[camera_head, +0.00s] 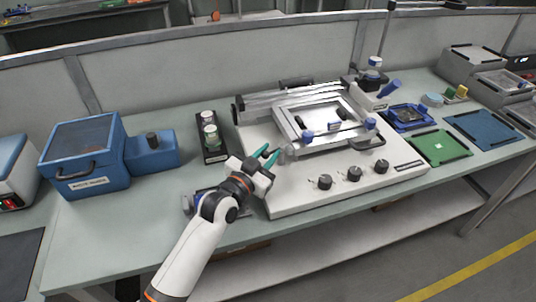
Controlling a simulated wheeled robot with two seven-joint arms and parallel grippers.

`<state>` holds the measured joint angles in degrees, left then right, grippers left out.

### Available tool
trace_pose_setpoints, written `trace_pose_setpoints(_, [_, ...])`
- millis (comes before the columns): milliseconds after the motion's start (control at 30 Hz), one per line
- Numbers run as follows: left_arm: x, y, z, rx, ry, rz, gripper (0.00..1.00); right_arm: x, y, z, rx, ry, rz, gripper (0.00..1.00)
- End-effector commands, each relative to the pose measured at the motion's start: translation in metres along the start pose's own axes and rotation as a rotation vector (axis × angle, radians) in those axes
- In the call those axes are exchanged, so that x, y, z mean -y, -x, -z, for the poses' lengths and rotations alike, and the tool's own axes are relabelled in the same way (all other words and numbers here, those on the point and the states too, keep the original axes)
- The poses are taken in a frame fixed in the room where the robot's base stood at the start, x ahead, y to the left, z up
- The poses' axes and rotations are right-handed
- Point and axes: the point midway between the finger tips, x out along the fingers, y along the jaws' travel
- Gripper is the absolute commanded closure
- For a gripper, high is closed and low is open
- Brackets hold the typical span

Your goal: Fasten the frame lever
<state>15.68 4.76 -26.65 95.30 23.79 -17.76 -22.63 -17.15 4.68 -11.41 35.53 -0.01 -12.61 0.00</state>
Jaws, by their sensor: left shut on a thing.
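A stencil-printer-like machine (300,195) with a white body stands in the middle of the bench. Its silver frame (288,122) lies flat on top, with blue knobs along its front edge. My left gripper (269,155), with green fingertips, is at the frame's front left corner. It is shut on the frame lever, a small grey part (284,156) at that corner. The fingers hide much of the lever, so its exact angle cannot be told. My right gripper is not in view.
A blue box (82,160) with a dark lid stands at the left. Black knobs (325,182) line the machine's front. A green board (438,147) and blue mat (484,131) lie at right.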

Motion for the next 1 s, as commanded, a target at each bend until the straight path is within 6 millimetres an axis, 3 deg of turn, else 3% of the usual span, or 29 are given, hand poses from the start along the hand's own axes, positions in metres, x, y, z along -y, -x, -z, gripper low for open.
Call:
trace_pose_setpoints(33, [-0.010,-0.001,-0.006,0.014,-0.009,-0.018,0.98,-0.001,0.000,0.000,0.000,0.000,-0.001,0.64])
trace_pose_setpoints(367, [-0.010,-0.001,-0.006,0.014,-0.009,-0.018,0.98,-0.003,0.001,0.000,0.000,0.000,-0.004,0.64])
trace_pose_setpoints(400, [-0.010,-0.001,-0.006,0.014,-0.009,-0.018,0.69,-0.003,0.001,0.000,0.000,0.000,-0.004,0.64])
trace_pose_setpoints(533, [-0.008,-0.001,-0.005,0.012,-0.006,-0.015,0.48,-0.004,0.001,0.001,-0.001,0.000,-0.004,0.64])
trace_pose_setpoints(867, [-0.005,0.002,-0.002,0.005,-0.002,-0.010,0.47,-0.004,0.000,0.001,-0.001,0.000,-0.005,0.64])
trace_pose_setpoints(1000, [-0.005,0.018,-0.001,0.004,-0.003,-0.010,0.47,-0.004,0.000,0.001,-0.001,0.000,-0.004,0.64])
